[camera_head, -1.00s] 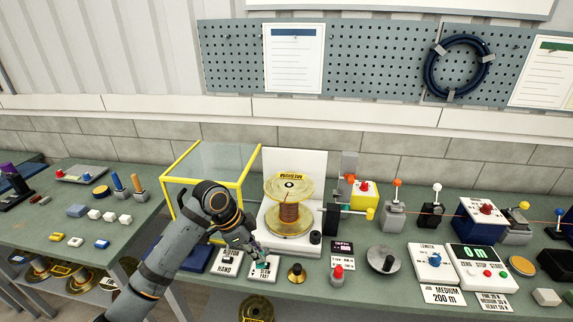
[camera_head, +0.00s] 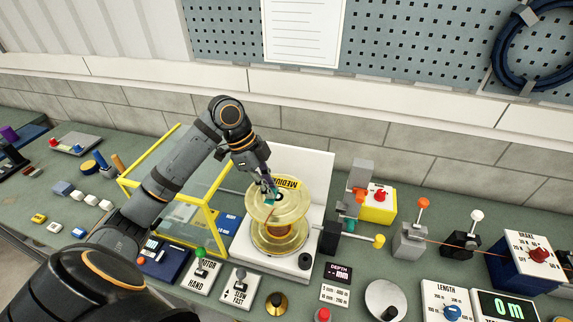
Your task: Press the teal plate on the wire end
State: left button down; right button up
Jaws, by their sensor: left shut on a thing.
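My left gripper (camera_head: 268,192) reaches over the spool (camera_head: 297,207) from the upper left and points down. It is shut on a small teal plate (camera_head: 271,203), mostly hidden by the fingers. The plate is at the top flange of the spool, close to its hub; I cannot tell whether it touches. The spool has clear yellowish flanges and a yellow label, and stands in front of a white backboard (camera_head: 318,172). I cannot make out the wire end at the spool. My right gripper is not in view.
A yellow-framed clear guard (camera_head: 207,222) stands open left of the spool. A grey post with a yellow box (camera_head: 378,208) and lever stands (camera_head: 410,240) are to the right. Switch panels (camera_head: 205,272) line the front. An orange wire (camera_head: 455,246) runs at right.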

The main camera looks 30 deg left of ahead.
aim_at(268, 201)
pick_arm(q)
jog(key=shift+w, duration=0.45)
jog(key=shift+s, duration=0.25)
jog(key=s, duration=0.2)
jog(key=shift+s+r, duration=0.25)
jog(key=shift+s, duration=0.05)
jog(key=shift+f+b, duration=0.7)
jog(key=shift+b, duration=0.15)
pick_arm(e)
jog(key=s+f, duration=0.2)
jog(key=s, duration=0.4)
pick_arm(q)
jog(key=f+b, duration=0.1)
jog(key=f, duration=0.1)
jog(key=w+f+b, duration=0.1)
jog(key=b, duration=0.1)
jog(key=shift+w+f, duration=0.1)
jog(key=shift+f, duration=0.8)
jog(key=shift+s, duration=0.2)
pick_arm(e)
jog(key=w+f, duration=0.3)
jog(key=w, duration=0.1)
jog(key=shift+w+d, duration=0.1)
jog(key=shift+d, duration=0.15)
